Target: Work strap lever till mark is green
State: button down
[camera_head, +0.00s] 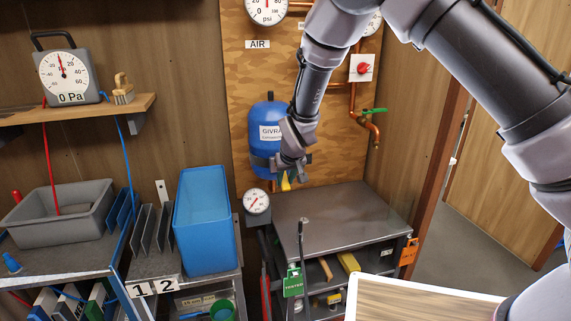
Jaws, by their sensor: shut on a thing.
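A blue tank (266,122) with a white label hangs on the plywood panel at the back. A dark strap (258,161) runs round its lower part. My gripper (289,172) is at the right side of the tank, by the end of the strap. It is shut on a small yellow piece (285,184), which looks like the strap lever and shows just below the fingers. My gripper and wrist hide the right part of the tank and most of the lever. I cannot make out a colour mark on the strap.
A grey metal bench (345,215) stands below the tank, its top mostly bare. A round gauge (257,201) is at its left corner. Copper pipes with a green-handled tap (374,110) are to the right. A blue bin (205,222) stands left.

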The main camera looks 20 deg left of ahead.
jog(key=shift+f, duration=0.15)
jog(key=f+t, duration=0.1)
jog(key=t+y, duration=0.1)
jog(key=shift+w+a+f+t+y, duration=0.15)
jog(key=shift+w+f+t+y, duration=0.15)
jog(key=shift+w+f+t, duration=0.1)
jog(key=shift+a+f+t+y, duration=0.1)
jog(key=shift+t+y, duration=0.2)
jog(key=shift+w+f, duration=0.1)
